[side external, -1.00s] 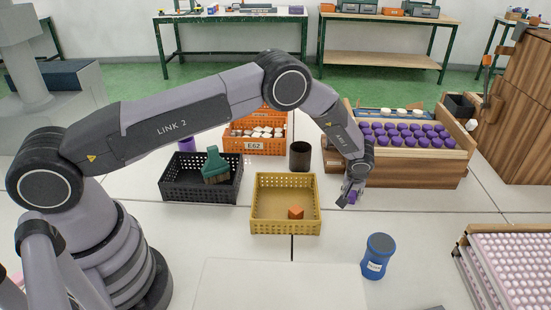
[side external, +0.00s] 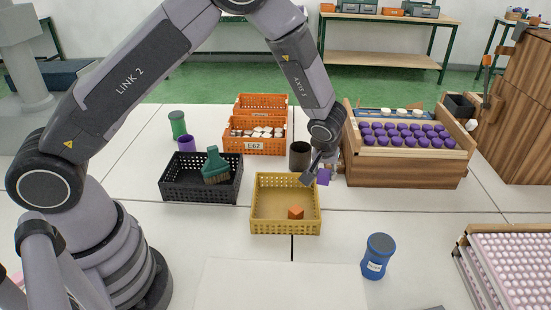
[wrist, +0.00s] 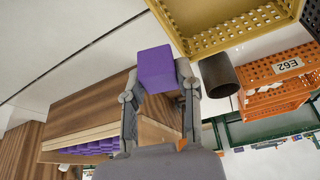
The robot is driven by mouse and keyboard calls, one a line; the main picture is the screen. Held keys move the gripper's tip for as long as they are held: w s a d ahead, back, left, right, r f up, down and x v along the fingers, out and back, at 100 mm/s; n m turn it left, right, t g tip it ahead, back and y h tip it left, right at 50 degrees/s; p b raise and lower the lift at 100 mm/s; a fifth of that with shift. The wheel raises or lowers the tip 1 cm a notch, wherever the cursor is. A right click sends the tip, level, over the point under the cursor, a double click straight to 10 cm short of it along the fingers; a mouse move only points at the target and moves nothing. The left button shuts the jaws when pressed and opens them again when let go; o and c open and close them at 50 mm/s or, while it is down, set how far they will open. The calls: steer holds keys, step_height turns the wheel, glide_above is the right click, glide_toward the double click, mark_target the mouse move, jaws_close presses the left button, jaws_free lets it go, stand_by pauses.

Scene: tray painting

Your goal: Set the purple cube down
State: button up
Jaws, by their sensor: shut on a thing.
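The purple cube (wrist: 156,70) is between the fingers of my gripper (wrist: 158,82) in the wrist view. In the side external view my gripper (side external: 316,176) is shut on the purple cube (side external: 323,176), near the back right corner of the yellow crate (side external: 285,228). The cube looks raised off the table; its exact height is hard to tell. An orange cube (side external: 296,212) lies inside the yellow crate. The yellow crate also shows at the top of the wrist view (wrist: 215,42).
A dark cup (side external: 299,154) stands behind the yellow crate. A wooden box of purple-topped items (side external: 410,172) stands at right. A black crate (side external: 190,191) with a green brush (side external: 215,164) is at left. A blue jar (side external: 377,256) stands in front right.

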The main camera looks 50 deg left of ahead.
steer(key=s+a+r+n, duration=0.1)
steer(key=s+a, duration=0.4)
steer(key=a, duration=0.5)
steer(key=s+a+r+n, duration=0.15)
steer(key=s+a, duration=0.25)
steer(key=a, duration=0.6)
glide_above(271, 165)
steer(key=s+d, duration=0.1)
steer(key=shift+g+y, duration=0.3)
steer(key=shift+y, duration=0.1)
step_height(271, 165, down, 10)
steer(key=shift+s+f, duration=0.1)
steer(key=shift+w+f, duration=0.15)
steer(key=shift+f, duration=0.75)
steer(key=shift+w+f, duration=0.1)
steer(key=shift+f, duration=0.8)
steer(key=shift+f, duration=0.15)
steer(key=o, duration=1)
